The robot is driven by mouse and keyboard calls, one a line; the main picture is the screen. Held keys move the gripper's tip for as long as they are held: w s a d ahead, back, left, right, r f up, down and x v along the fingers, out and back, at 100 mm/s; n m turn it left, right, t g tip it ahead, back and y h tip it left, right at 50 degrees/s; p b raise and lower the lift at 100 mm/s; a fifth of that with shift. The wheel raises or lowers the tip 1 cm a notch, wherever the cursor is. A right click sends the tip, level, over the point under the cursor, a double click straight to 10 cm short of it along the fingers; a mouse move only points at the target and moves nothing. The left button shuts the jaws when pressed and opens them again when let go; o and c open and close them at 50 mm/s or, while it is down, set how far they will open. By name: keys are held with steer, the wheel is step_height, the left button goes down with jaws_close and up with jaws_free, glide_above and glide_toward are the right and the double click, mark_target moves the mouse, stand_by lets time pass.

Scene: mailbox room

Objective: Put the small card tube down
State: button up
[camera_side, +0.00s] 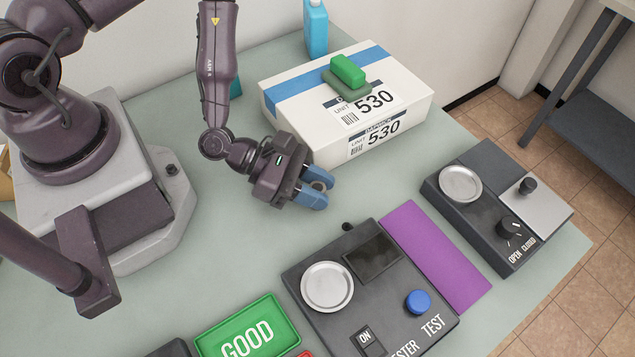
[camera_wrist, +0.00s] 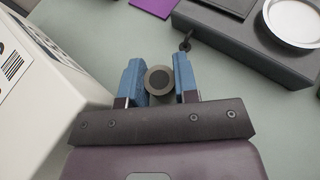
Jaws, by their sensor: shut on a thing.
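My gripper (camera_side: 318,188) is low over the green table, in front of the white box and behind the tester. In the wrist view my gripper (camera_wrist: 159,80) has its two blue fingers closed on the small card tube (camera_wrist: 159,79). The tube shows end-on there as a round grey-brown shape with a dark centre. In the side view the fingers and the gripper body hide most or all of the tube. I cannot tell whether the tube touches the table.
A white box (camera_side: 310,113) marked 530 stands close behind my gripper, with a green block (camera_side: 348,71) on a pad on top. A tester (camera_side: 335,250), a purple mat (camera_side: 436,256), an open/closed device (camera_side: 480,215) and a green GOOD tray (camera_side: 278,309) are nearer. Bare table (camera_side: 225,255) lies left.

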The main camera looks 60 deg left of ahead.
steer(key=shift+f, duration=0.1)
steer(key=o, duration=1)
